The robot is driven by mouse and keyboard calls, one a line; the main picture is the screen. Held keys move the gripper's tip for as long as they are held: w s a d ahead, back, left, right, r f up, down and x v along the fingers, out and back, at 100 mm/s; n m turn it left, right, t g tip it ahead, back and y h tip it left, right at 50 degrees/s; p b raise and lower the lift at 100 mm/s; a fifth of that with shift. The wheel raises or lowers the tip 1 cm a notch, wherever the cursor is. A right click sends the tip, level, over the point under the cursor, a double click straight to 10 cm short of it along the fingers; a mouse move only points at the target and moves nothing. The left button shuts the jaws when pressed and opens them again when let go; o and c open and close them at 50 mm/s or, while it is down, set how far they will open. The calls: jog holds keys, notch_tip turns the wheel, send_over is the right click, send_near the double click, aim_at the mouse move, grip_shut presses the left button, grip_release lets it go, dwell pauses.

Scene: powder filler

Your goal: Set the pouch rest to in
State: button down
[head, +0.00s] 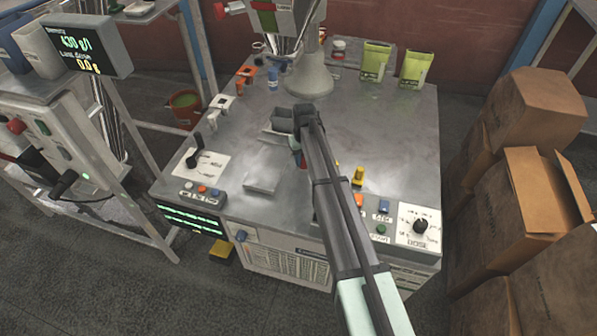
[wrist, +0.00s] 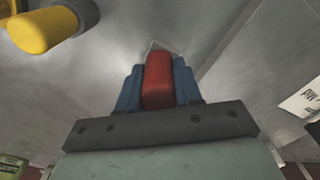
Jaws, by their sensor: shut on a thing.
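My gripper (wrist: 158,82) is shut on a red handle (wrist: 158,80) in the wrist view, with a blue finger on each side of it. The handle stands out from a grey metal surface. In the head view my arm crosses the table from the lower right and hides most of the gripper and handle; a little red shows under the arm's end. A flat grey plate (head: 262,182), perhaps the pouch rest, lies on the table just left of the gripper. I cannot tell from the marks which position it is set to.
A yellow knob (head: 358,176) stands right of my arm and shows in the wrist view (wrist: 42,30). A dial panel (head: 420,226) is at the front right, a lever panel (head: 198,164) at the left. Green pouches (head: 375,62) stand behind. The table's right middle (head: 385,125) is clear.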

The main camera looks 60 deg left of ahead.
jog(key=shift+w+a, duration=0.6)
jog(key=shift+a, duration=0.25)
jog(key=shift+w+a, duration=0.6)
jog(key=shift+a, duration=0.25)
jog(key=shift+a+r, duration=0.1)
jog(key=c, duration=1.1)
grip_release()
jog(key=shift+w, duration=0.1)
jog(key=o, duration=0.3)
jog(key=shift+d, duration=0.2)
jog(key=shift+o, duration=0.2)
jog(key=shift+d, duration=0.15)
jog(key=shift+r, duration=0.25)
notch_tip(320, 180, up, 13)
